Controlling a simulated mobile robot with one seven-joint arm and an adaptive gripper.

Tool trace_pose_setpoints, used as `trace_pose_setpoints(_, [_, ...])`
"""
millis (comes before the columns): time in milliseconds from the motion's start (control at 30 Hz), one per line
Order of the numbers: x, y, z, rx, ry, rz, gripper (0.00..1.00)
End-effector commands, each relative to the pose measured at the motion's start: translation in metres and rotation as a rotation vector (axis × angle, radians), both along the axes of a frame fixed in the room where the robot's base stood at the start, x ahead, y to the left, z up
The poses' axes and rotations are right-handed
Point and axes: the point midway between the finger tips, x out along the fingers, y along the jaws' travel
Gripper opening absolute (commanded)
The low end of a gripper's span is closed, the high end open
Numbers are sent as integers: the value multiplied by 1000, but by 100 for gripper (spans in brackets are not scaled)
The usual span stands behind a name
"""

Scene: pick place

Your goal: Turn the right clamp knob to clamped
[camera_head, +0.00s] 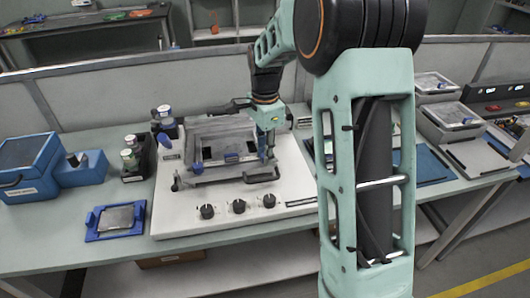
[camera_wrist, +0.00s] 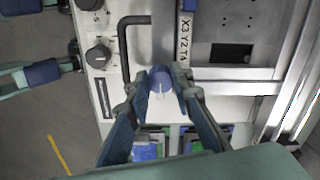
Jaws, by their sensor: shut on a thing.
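My gripper (camera_wrist: 160,88) is closed around a round blue knob (camera_wrist: 160,76), with one finger on each side of it. The knob has a thin pale mark on its front. In the head view my gripper (camera_head: 265,150) reaches down at the right side of the white fixture machine (camera_head: 175,222), and it mostly hides this knob. Another blue knob-like part (camera_head: 164,140) shows at the machine's left side. I cannot read the held knob's setting.
A black bar handle (camera_wrist: 124,50) runs close beside the held knob. Several black dials (camera_head: 239,206) line the machine's front. A blue-framed tray (camera_head: 115,220) and a blue box (camera_head: 28,165) stand to the left. A blue mat (camera_head: 428,166) lies to the right.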

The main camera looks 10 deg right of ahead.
Motion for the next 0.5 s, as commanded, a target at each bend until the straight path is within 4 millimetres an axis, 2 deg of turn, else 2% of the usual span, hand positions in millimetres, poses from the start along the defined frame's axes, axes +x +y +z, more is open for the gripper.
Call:
trace_pose_setpoints(267, [0,0,1,0,0,39,0])
trace_pose_setpoints(500, [0,0,1,0,0,177,0])
